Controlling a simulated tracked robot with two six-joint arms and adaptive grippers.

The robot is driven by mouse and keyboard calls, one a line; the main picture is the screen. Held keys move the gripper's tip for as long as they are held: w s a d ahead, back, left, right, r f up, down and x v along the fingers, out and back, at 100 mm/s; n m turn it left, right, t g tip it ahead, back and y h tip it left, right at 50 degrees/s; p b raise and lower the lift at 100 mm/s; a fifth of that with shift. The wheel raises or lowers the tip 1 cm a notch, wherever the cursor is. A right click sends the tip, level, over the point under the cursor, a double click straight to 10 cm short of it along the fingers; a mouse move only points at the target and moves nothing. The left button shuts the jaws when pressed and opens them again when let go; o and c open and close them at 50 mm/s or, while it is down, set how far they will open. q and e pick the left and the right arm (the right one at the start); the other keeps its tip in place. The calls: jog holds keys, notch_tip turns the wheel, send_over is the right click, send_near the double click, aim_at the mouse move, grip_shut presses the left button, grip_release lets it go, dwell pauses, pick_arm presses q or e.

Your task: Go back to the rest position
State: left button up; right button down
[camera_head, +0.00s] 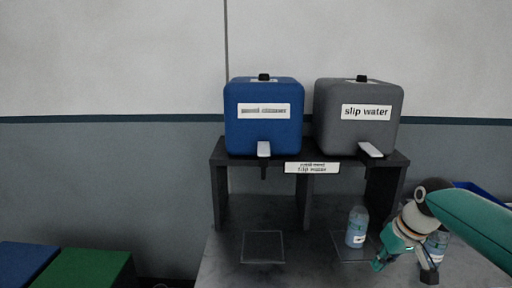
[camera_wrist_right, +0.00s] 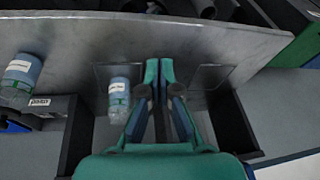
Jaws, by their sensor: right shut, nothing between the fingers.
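My right gripper (camera_head: 404,268) comes in from the right in the head view, low over the front right of the table (camera_head: 225,268). In the right wrist view the right gripper (camera_wrist_right: 159,72) is shut, with nothing between its fingers. A clear bottle with blue liquid (camera_head: 357,228) stands upright at the right square outline, just left of the gripper. A second such bottle (camera_head: 440,240) is partly hidden behind my arm. Two bottles also show in the right wrist view, one near the fingers (camera_wrist_right: 119,98) and one at the left (camera_wrist_right: 22,75). My left gripper is not in view.
A blue tank (camera_head: 262,135) and a grey "slip water" tank (camera_head: 360,135) with taps stand on a dark shelf (camera_head: 220,185). The left square outline (camera_head: 263,247) is empty. A green box (camera_head: 85,270) and a blue box (camera_head: 22,262) are at lower left.

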jog(key=s+a+f+g+y, duration=0.15)
jog(key=a+f, duration=0.25)
jog(key=f, duration=0.4)
jog(key=s+a+f+g, duration=0.1)
jog(key=s+a+f, duration=0.2)
jog(key=f, duration=0.5)
jog(key=s+a+f+g, duration=0.2)
jog(key=a+f, duration=0.2)
jog(key=f, duration=0.4)
jog(key=s+a+f+m+t, duration=0.1)
jog(key=s+a+f, duration=0.4)
jog(key=s, duration=0.3)
jog(key=s+a+f+m+t+y+p, duration=0.1)
jog(key=s+a+f, duration=0.3)
jog(key=s+f, duration=0.4)
jog(key=shift+s+a+f+m, duration=0.15)
jog(key=shift+s+a+m, duration=0.25)
jog(key=shift+s, duration=0.35)
